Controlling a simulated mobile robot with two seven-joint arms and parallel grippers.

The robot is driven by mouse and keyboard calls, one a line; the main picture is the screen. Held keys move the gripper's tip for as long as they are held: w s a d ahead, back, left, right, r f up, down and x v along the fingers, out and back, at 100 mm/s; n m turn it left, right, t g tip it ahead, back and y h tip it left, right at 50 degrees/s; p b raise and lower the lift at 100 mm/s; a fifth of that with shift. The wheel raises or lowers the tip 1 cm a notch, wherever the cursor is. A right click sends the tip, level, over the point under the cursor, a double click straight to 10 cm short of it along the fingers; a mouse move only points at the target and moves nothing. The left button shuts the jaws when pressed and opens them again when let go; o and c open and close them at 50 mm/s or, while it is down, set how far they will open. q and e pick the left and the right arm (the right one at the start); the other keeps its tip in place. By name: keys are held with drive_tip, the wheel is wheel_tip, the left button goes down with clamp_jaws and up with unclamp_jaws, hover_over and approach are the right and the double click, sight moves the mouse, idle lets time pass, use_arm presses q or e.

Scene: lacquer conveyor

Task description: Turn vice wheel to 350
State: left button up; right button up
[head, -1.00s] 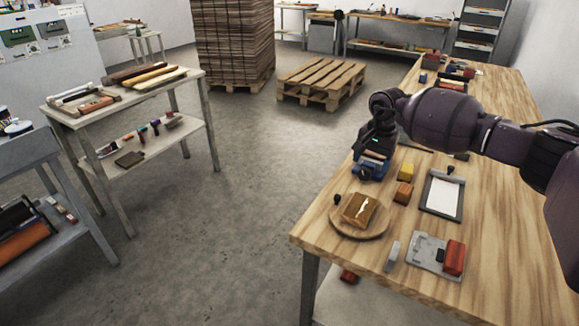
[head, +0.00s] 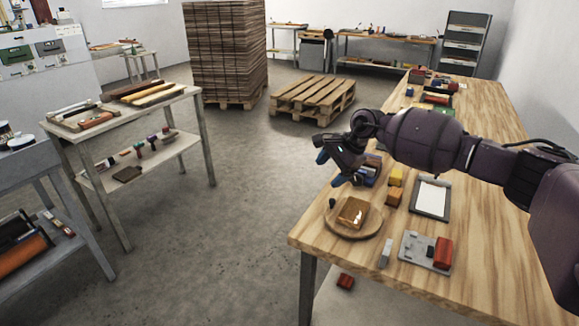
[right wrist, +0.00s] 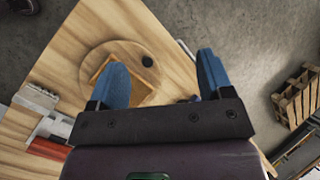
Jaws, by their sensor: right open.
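A blue vice-like body (head: 371,171) sits at the left edge of the wooden bench, partly behind my right gripper. I cannot make out its wheel. My right gripper (head: 330,169) is open, its blue fingers pointing left and down past the bench edge, beside the blue body. In the right wrist view the two fingers (right wrist: 160,65) stand wide apart with nothing held between them. A round wooden board (head: 347,228) with a black knob (head: 332,203) and a brown block (head: 353,212) lies nearer on the bench. My left gripper is out of view.
A yellow block (head: 396,175), an orange block (head: 393,196), a framed white sheet (head: 431,198) and a grey plate with a red block (head: 443,252) lie on the bench. A pallet (head: 312,97) stands on the floor behind.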

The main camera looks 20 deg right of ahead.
drive_tip(key=a+r+m+t+y, duration=0.2)
drive_tip(key=a+m+y, duration=0.4)
drive_tip(key=a, duration=0.5)
drive_tip(key=shift+w+a+r+m+t, duration=0.15)
drive_tip(key=shift+w+r+m+t, duration=0.25)
drive_tip(key=shift+r+m, duration=0.3)
